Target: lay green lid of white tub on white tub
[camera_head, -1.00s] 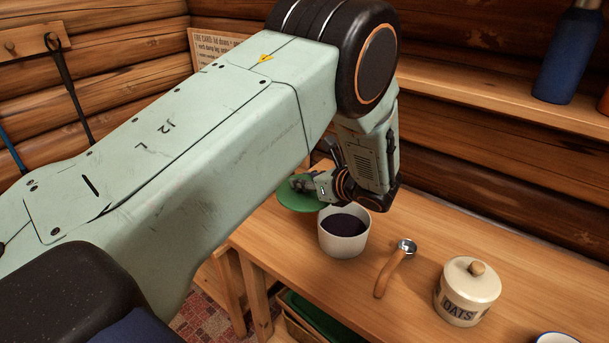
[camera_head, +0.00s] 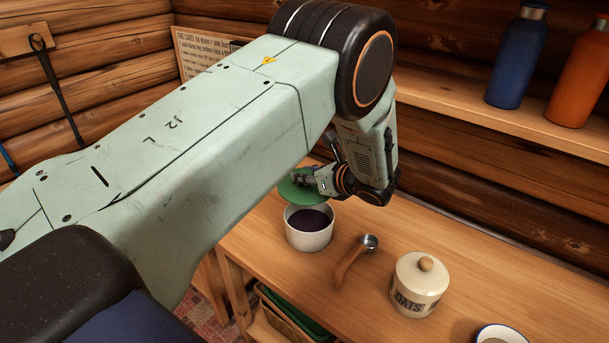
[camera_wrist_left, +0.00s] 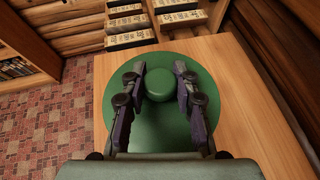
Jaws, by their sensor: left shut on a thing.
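The round green lid (camera_head: 290,193) is held by my left gripper (camera_head: 307,178), level as far as I can see. In the left wrist view the fingers (camera_wrist_left: 164,85) are shut around the lid's green knob (camera_wrist_left: 186,82), and the wide lid disc (camera_wrist_left: 155,132) shows below them. The white tub (camera_head: 309,237) stands upright and open on the wooden table, with dark contents inside. The lid is just behind the tub's far rim in the head view, and the gap between them is hard to judge. The tub does not show in the left wrist view. My right gripper is out of view.
A coffee scoop (camera_head: 357,258) with a wooden handle and a lidded oats jar (camera_head: 421,289) stand right of the tub. A rimmed bowl (camera_head: 503,334) is at the bottom edge. Blue (camera_head: 517,60) and orange (camera_head: 577,82) bottles stand on the wall shelf (camera_head: 470,108).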

